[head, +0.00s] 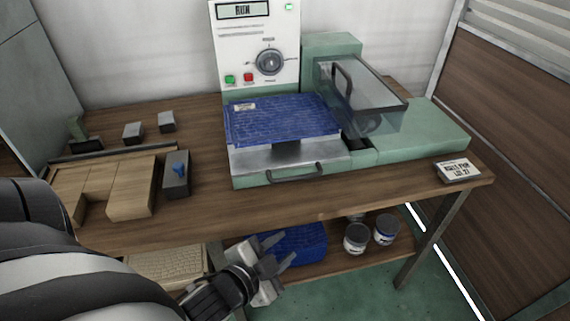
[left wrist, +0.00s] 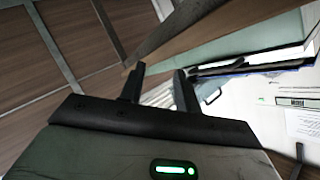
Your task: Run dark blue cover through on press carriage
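The dark blue cover (head: 285,118) lies flat on the press carriage (head: 290,158), a metal plate with a dark front handle (head: 293,171). A small pale label sits at the cover's far left corner. The cover's thin blue edge (left wrist: 262,70) shows in the left wrist view. The press has a white control panel (head: 235,50) reading RUN and a clear guard (head: 372,92) on the right. My left gripper (head: 283,259) is open and empty, in front of and below the table edge, apart from the carriage. My right gripper is not in view.
A wooden fixture (head: 130,195) and small grey blocks stand left on the table. A label sign (head: 458,171) sits at the right corner. The lower shelf holds a folded blue cloth (head: 300,243), two tubs (head: 356,238) and a woven basket (head: 165,268).

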